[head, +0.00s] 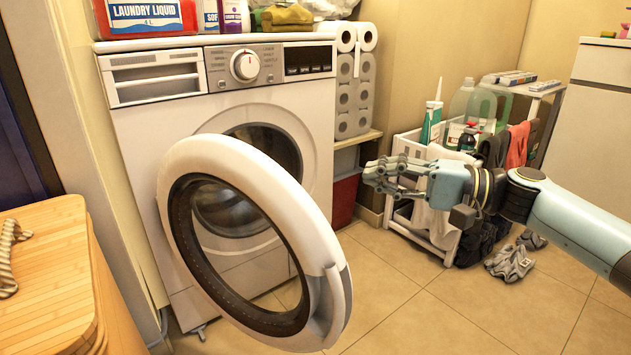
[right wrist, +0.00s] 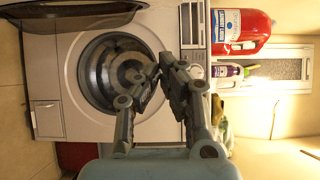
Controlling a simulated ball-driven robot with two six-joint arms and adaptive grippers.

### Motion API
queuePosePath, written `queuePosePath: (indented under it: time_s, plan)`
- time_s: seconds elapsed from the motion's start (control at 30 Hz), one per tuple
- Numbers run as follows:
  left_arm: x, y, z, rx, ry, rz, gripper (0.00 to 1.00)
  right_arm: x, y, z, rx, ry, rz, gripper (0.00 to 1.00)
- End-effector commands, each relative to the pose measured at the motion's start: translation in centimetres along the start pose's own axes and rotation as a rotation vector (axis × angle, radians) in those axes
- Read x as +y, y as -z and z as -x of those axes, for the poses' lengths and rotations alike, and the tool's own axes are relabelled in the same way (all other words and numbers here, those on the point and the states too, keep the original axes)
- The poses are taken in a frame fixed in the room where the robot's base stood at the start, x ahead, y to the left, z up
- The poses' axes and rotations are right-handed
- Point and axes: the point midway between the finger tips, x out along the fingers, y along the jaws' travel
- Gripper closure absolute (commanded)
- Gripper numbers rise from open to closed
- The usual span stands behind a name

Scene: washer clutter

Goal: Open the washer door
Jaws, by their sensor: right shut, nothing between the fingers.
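The white washer (head: 320,120) stands against the back wall. Its round door (head: 215,150) is swung wide open toward me, with a white ring, dark glass and a grey handle part (head: 336,300) at its free edge. The drum opening (head: 275,140) shows behind it, partly hidden by the door. My right gripper (head: 372,175) is shut and empty, to the right of the door and apart from it. In the right wrist view, the fingers (right wrist: 160,72) meet in front of the open drum (right wrist: 110,75), and the door (right wrist: 70,14) is at the top left. My left gripper is not in view.
A white rack (head: 405,215) with bottles and cloths stands right of the washer, behind my right gripper. Paper rolls (head: 355,95) stand beside the washer. Detergent containers (head: 145,15) sit on top. A wooden hamper (head: 50,265) is at the left. Floor tiles at front right are clear.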

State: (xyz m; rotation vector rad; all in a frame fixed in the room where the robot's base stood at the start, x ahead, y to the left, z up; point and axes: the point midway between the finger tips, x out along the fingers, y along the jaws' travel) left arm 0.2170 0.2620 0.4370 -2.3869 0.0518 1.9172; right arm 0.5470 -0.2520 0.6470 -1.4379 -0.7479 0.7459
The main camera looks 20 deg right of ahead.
Motion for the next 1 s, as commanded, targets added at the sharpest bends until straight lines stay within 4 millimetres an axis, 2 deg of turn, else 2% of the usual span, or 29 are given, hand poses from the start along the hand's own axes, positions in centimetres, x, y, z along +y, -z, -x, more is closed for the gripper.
queuePosePath:
  time_s: [0.4,0.63,1.0]
  plan:
    - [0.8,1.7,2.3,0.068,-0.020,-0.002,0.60,0.3,0.0,-8.7,0.003,0.003,-0.001,1.00]
    - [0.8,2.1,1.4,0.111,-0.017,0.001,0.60,0.2,-3.1,-9.3,0.002,-0.001,-0.001,1.00]
    - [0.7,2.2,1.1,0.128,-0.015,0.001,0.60,0.1,-3.8,-9.5,0.004,-0.001,0.000,1.00]
